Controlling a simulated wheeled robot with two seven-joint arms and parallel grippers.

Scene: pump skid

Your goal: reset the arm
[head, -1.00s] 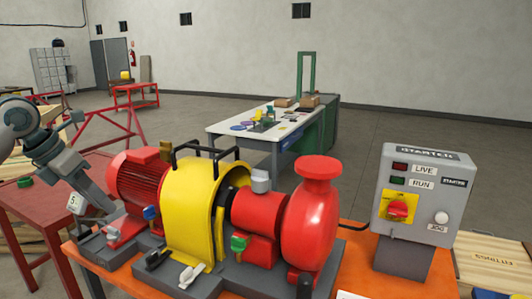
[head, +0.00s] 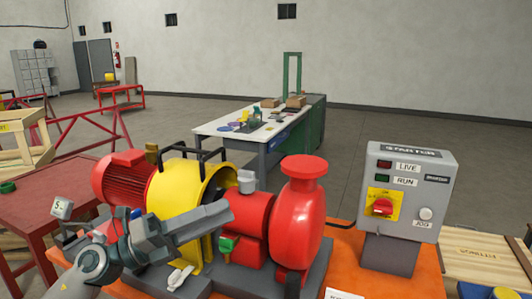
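My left gripper (head: 222,213) reaches in from the lower left and points right, in front of the yellow guard (head: 172,190) of the pump skid. Its fingers lie almost edge-on, so I cannot tell whether they are apart. I see nothing clearly held in them. The gripper hides part of the guard and the skid base (head: 255,280). I cannot tell whether it touches them. My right gripper is not in view.
The red motor (head: 122,178) and red pump casing (head: 302,220) stand on the skid. The grey starter box (head: 408,185) with a red switch stands at right. A red table (head: 50,205) is at left, a white workbench (head: 235,125) behind.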

